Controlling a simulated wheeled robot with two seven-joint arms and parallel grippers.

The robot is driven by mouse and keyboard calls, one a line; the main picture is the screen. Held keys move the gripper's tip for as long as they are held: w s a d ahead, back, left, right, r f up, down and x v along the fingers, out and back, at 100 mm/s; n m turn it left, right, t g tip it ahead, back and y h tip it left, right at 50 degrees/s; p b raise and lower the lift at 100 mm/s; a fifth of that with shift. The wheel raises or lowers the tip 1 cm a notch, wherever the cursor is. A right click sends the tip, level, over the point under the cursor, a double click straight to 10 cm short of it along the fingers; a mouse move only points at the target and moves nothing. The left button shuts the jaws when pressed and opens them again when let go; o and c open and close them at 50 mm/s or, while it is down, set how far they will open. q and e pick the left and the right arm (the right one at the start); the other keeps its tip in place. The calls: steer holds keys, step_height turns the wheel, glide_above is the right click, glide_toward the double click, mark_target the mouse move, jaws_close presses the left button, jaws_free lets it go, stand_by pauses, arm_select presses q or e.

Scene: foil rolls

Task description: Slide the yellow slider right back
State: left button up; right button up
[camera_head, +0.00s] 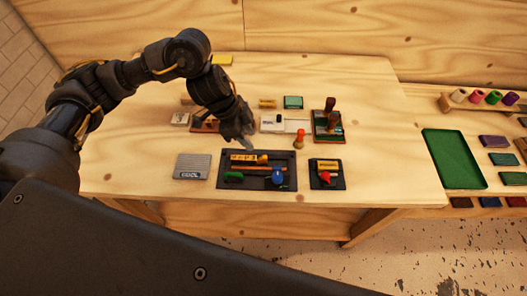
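A black panel (288,184) lies near the front edge of the table. It bears a yellow bar with dark marks (248,158), an orange-brown bar, a green piece (234,177) and a blue knob (277,176). A smaller black panel (338,184) to its right bears a yellow block (327,165) and a red knob (324,178). Which yellow piece is the slider I cannot tell. My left gripper (247,141) points down just behind the yellow bar, seemingly above it. Its fingers are too small and dark to read. My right gripper is not in view.
A grey ridged box (192,166) lies left of the larger panel. Behind it stand a red-topped peg (299,138), a white piece (271,123) and a green-based tray with dark pegs (331,110). A green tray (453,158) lies on the right-hand table. The front left tabletop is clear.

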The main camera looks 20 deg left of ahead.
mark_target(264, 156)
arm_select(q)
steer(key=p+x, duration=0.1)
steer(key=x, duration=0.9)
steer(key=shift+d+f, duration=0.25)
steer(key=shift+f, duration=0.05)
steer(key=shift+c, duration=0.3)
jaws_close()
